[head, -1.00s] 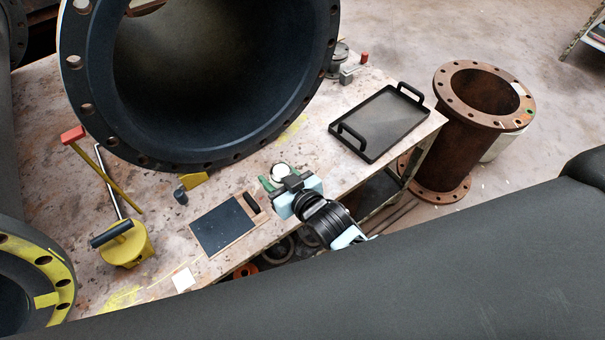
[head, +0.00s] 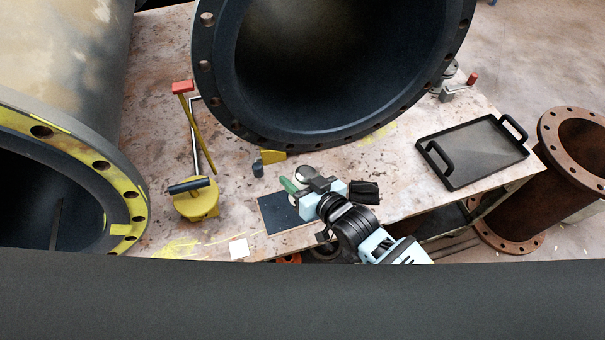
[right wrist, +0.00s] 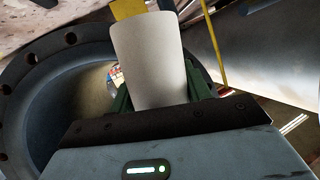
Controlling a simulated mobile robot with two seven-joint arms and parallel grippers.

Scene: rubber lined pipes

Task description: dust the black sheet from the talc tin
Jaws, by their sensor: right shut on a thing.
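The talc tin (head: 305,174) is a pale cylinder, and its round end faces the head camera. My right gripper (head: 298,184) is shut on it with green fingers. The right wrist view shows the tin (right wrist: 150,60) standing out between the fingers. The black sheet (head: 278,214) lies flat near the table's front edge, its right part hidden behind my right gripper and wrist. In the head view the tin appears just above the sheet's upper right side; its height over the table is hard to tell. My left gripper is out of view.
A large black-lined flanged pipe (head: 245,120) stands behind the gripper. A black tray (head: 475,152) sits at the right. A yellow-flanged pipe (head: 128,185) is at left.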

